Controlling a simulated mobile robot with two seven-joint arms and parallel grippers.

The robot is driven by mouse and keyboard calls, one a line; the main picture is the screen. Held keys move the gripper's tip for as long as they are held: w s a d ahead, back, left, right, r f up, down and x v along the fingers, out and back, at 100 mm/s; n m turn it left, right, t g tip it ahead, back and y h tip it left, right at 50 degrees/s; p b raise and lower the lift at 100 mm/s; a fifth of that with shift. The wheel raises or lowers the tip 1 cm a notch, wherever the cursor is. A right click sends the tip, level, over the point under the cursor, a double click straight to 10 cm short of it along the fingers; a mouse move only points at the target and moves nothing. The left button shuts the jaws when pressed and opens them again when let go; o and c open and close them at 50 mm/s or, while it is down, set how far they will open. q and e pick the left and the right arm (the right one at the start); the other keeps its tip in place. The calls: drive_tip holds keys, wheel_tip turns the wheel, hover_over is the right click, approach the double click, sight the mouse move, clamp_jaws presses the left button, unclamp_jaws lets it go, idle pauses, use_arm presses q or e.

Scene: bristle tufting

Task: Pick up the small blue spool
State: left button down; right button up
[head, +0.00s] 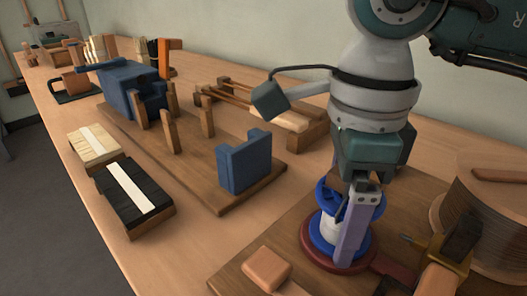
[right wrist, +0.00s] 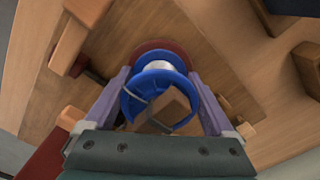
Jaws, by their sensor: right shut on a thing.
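The small blue spool (head: 325,246) has blue flanges and a pale wound middle. It stands upright on a dark red round base on the wooden board at the right. My right gripper (head: 350,258) points down with its fingers around the spool, shut on it. In the right wrist view the blue spool (right wrist: 155,84) sits between the two purple-grey fingers (right wrist: 160,105). A brown block partly covers the spool there. The spool appears still on or very close to its base; I cannot tell if there is a gap. My left gripper is not in view.
A large wire-wound drum (head: 488,215) stands close at the right, with a brass-coloured fitting beside it. A small wooden block (head: 266,268) lies in front. A blue fixture (head: 243,162) stands on a board at the middle. Two brushes (head: 130,195) lie at the left edge.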

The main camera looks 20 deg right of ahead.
drive_tip(key=c, duration=0.6)
drive_tip(key=shift+r, duration=0.1)
